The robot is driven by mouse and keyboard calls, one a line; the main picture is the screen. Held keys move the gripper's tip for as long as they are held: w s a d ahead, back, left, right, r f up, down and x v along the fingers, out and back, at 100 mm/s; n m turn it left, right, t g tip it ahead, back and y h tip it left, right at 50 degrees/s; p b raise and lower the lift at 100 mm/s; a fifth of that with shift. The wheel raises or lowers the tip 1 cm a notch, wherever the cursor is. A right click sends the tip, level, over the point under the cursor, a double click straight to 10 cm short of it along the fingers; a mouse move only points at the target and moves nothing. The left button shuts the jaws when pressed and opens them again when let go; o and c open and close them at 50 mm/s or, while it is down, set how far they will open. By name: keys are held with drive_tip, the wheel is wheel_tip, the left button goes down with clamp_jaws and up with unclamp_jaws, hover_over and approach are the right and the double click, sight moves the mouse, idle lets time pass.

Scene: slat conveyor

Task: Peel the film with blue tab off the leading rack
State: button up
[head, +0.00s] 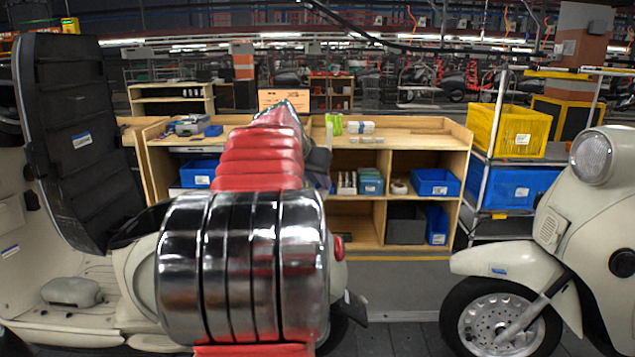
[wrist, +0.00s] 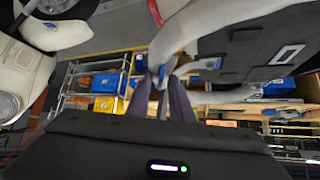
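The cream scooter (head: 135,275) with its dark seat raised stands at the left. Its pale rear body (wrist: 205,25) shows upside down in the wrist view and narrows toward my gripper (wrist: 162,76). Two dark fingers reach to that end, with a visible gap between their tips. A small blue piece (wrist: 162,72) shows between the tips and may be the film's tab; I cannot tell whether the fingers touch it. The film itself cannot be made out. My arm hides most of the scooter's rear and the rack in the head view.
A second cream scooter (head: 590,225) stands at the right. Behind is a wooden shelf unit (head: 425,135) with blue bins (head: 435,183). A yellow crate (head: 505,130) sits on a cart. The raised seat (head: 75,140) stands tall at the left. Dark floor is free between the scooters.

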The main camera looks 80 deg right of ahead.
wheel_tip(320, 180, down, 2)
drive_tip(key=shift+s+f+y, duration=0.1)
drive_tip(key=shift+f+y, duration=0.1)
drive_tip(key=shift+y, duration=0.1)
clamp_jaws()
drive_tip(key=shift+a+r, duration=0.1)
drive_tip(key=shift+r, duration=0.1)
drive_tip(key=a+r, duration=0.3)
drive_tip(key=r, duration=0.4)
drive_tip(key=shift+s+a+r, duration=0.2)
drive_tip(key=shift+s+a, duration=0.05)
drive_tip(key=shift+s, duration=0.05)
drive_tip(key=shift+r, duration=0.1)
drive_tip(key=a+r, duration=0.3)
drive_tip(key=r, duration=0.3)
drive_tip(key=shift+s+a+r, duration=0.4)
drive_tip(key=shift+s, duration=0.05)
idle(0.4)
